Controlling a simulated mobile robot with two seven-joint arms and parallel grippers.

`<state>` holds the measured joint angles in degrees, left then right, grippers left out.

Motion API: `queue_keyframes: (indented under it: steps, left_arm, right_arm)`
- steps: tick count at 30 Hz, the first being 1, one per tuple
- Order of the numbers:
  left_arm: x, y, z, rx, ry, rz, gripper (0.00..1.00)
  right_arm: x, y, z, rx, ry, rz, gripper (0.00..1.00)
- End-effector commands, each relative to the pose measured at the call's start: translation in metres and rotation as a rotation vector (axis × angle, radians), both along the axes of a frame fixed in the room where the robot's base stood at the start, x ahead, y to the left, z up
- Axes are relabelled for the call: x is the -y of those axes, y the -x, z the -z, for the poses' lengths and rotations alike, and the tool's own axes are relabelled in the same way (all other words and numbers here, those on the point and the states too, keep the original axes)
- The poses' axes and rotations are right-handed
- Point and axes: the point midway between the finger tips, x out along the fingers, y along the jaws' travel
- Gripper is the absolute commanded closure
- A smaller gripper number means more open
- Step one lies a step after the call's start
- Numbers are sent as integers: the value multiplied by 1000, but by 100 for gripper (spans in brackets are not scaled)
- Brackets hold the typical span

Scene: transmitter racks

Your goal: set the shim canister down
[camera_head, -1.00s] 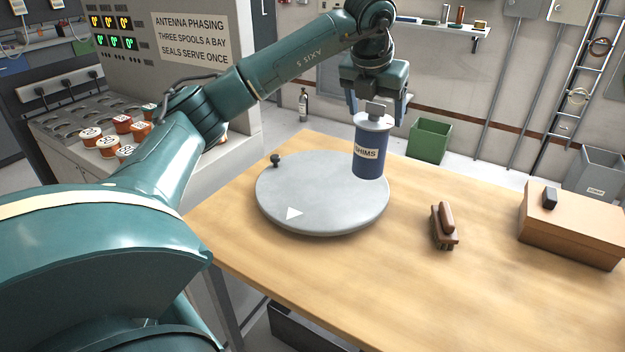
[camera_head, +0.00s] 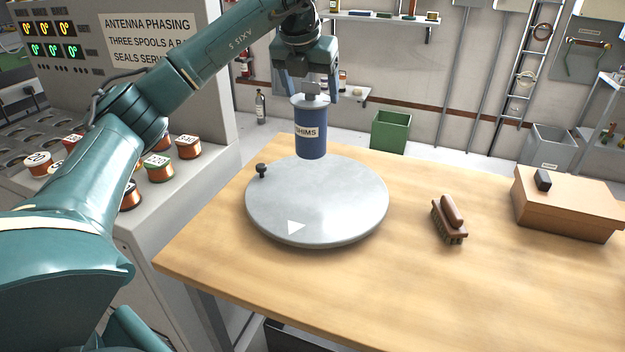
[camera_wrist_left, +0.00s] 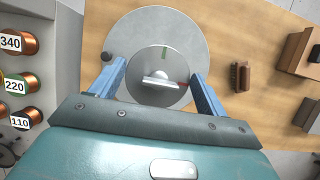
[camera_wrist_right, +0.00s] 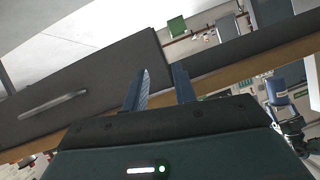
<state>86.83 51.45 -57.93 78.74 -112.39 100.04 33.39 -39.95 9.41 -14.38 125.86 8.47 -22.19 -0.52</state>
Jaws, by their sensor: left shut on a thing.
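The shim canister (camera_head: 311,132) is a blue cylinder with a grey lid and a "SHIMS" label. The left wrist view shows the canister's lid (camera_wrist_left: 150,92) between the two blue fingers, with the turntable (camera_wrist_left: 190,35) below. My right gripper (camera_wrist_right: 160,92) shows only in its own wrist view, with fingers apart and nothing between them.
The turntable has a black knob (camera_head: 262,170) and a white triangle mark (camera_head: 295,227). A brush (camera_head: 449,220) and a cardboard box (camera_head: 565,205) with a dark object on top are to the right on the wooden table (camera_head: 400,290). Labelled spools (camera_head: 159,167) stand at left.

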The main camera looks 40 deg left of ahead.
Motion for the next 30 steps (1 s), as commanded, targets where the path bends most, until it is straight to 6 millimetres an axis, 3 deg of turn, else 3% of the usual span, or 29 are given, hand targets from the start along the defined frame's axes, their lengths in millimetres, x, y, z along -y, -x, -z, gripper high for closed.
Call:
queue_keyframes:
  steps: [7,14,21,30]
  left_arm:
    - [-1,1,45,-3,-1,-1,77]
    - [-1,0,63,0,-1,-1,77]
    - [-1,1,94,-1,-1,-2,77]
    - [0,0,97,1,0,-1,77]
  right_arm:
    - [2,-1,0,12,1,3,73]
    - [2,-1,-4,21,-1,5,73]
    - [2,-1,-5,27,-1,7,73]
    - [3,-1,-4,28,1,6,73]
